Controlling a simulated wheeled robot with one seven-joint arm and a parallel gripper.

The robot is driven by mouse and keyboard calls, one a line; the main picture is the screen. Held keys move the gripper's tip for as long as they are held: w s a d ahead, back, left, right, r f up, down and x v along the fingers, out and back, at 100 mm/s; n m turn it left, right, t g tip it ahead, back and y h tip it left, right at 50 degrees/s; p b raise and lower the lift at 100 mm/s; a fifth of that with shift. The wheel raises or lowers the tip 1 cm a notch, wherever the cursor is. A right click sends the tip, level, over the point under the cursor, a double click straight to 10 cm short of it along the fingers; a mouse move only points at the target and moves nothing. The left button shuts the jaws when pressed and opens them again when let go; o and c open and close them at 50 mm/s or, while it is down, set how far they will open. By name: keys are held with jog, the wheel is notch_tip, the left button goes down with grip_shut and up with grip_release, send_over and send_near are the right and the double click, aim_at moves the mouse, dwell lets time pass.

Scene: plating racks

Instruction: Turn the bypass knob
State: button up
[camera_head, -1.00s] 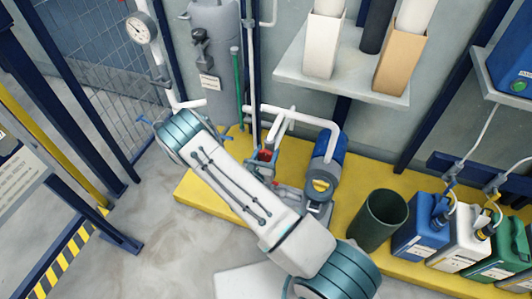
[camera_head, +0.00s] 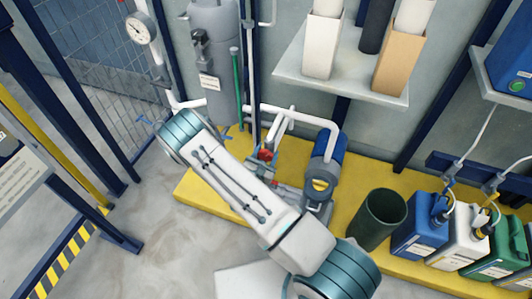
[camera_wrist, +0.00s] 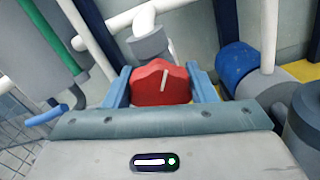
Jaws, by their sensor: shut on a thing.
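The bypass knob (camera_wrist: 160,84) is red with a pale line on its face. It sits in front of a grey valve body on a white pipe. My gripper (camera_wrist: 161,86) has its two blue fingers on the left and right sides of the knob and is shut on it. The pale line is tilted slightly from upright in the wrist view. In the head view a small red part of the knob (camera_head: 264,155) shows beside my arm; my fingers are mostly hidden there.
A blue pump (camera_head: 325,160) stands right of the knob on the yellow platform (camera_head: 205,190). A dark green bin (camera_head: 380,220) and several canisters stand farther right. A grey tank (camera_head: 213,60) and a green tube (camera_wrist: 52,50) are at the left.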

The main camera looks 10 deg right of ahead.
jog(key=shift+a, duration=0.2)
jog(key=o, duration=1)
jog(key=shift+f, duration=0.1)
jog(key=shift+d, duration=0.1)
jog(key=p+v, duration=0.2)
jog(key=v, duration=1.1)
jog(key=shift+s+a, duration=0.25)
jog(key=shift+s, duration=0.1)
